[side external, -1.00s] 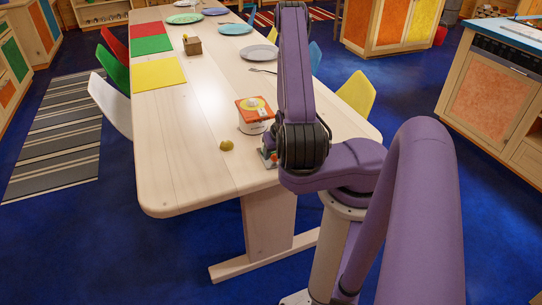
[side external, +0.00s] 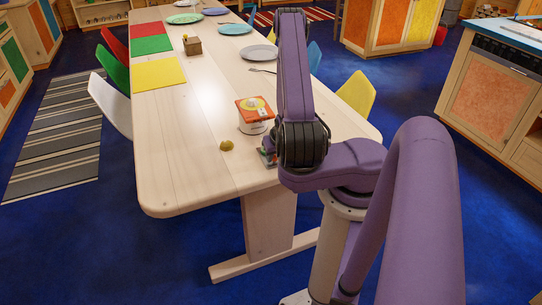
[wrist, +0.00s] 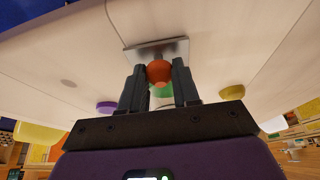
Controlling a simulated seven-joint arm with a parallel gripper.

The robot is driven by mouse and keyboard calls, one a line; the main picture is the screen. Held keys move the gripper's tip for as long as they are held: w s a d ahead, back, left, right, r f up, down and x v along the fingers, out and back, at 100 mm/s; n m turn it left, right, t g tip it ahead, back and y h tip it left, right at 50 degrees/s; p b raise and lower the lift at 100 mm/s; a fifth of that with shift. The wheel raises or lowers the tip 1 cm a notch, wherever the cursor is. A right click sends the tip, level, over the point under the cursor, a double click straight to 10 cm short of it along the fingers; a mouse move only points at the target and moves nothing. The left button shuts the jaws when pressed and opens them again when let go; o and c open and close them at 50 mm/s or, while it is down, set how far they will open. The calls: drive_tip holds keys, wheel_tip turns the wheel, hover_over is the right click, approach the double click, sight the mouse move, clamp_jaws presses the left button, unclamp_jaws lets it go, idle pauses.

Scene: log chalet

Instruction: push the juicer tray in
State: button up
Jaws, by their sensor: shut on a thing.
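My gripper (wrist: 158,88) is low over the near end of the table, mostly hidden behind my arm in the side view. In the wrist view its two fingers are closed around a round orange piece (wrist: 158,72). A flat grey square plate (wrist: 160,49) lies just beyond the fingertips, and a green round part (wrist: 160,91) shows between the fingers. In the side view a small grey-green piece (side external: 267,157) shows beside my arm. I cannot tell for sure which part is the juicer tray.
A white tub with an orange square top (side external: 253,117) stands close behind my gripper. A small olive-yellow dome (side external: 226,146) lies left of it. A wooden block (side external: 193,46), mats and plates are farther up the table (side external: 190,150). The front left corner is clear.

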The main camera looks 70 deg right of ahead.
drive_tip(key=shift+w+d, duration=1.4)
drive_tip(key=shift+d, duration=0.15)
drive_tip(key=shift+w+d, duration=1.35)
drive_tip(key=shift+d, duration=0.15)
drive_tip(key=o, duration=1)
drive_tip(key=shift+r, duration=0.15)
drive_tip(key=shift+r, duration=2.85)
drive_tip(key=shift+w, duration=0.1)
